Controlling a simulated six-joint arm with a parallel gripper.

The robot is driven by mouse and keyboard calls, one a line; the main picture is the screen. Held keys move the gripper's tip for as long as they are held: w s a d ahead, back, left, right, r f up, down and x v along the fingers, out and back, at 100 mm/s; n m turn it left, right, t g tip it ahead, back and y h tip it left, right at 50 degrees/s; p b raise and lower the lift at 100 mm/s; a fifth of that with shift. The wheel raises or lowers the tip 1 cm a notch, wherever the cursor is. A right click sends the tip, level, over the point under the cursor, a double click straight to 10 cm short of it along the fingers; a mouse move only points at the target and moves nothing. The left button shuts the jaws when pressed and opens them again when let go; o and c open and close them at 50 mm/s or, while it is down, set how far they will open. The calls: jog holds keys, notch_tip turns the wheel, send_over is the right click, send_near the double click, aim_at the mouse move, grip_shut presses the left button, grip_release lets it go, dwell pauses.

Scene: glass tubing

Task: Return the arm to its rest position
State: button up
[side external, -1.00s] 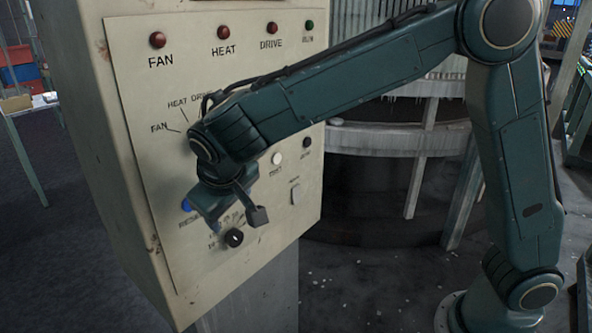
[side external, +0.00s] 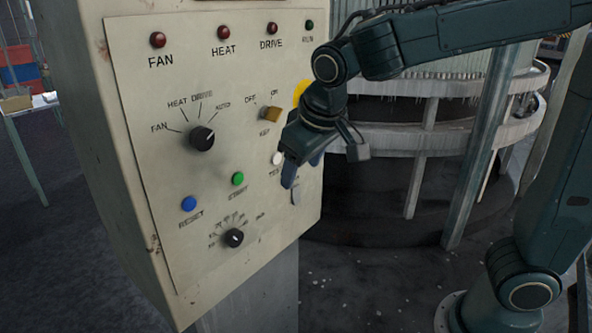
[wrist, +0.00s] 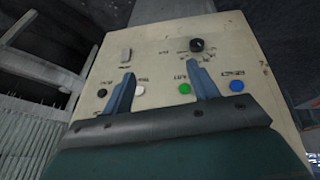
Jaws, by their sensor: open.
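My gripper (side external: 303,165) is in front of the right part of the cream control panel (side external: 150,235), pointing down and to the left. In the wrist view its two blue fingers (wrist: 160,85) are apart with nothing between them. The white test button (wrist: 139,89) shows between the fingers and the green start button (wrist: 184,88) shows close beside the right finger. I cannot tell the exact gap to the panel, but no finger is seen gripping anything.
A large round machine (side external: 385,190) stands behind my arm. Open floor (side external: 345,290) lies right of the panel.

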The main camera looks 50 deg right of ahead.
jog(key=s+d+y, duration=0.1)
jog(key=s+d, duration=0.2)
jog(key=s, duration=0.6)
jog(key=s+d+t, duration=0.1)
jog(key=s+d, duration=0.2)
jog(key=s, duration=0.6)
jog(key=shift+d+y, duration=0.2)
jog(key=shift+y, duration=0.2)
jog(key=shift+f, duration=0.1)
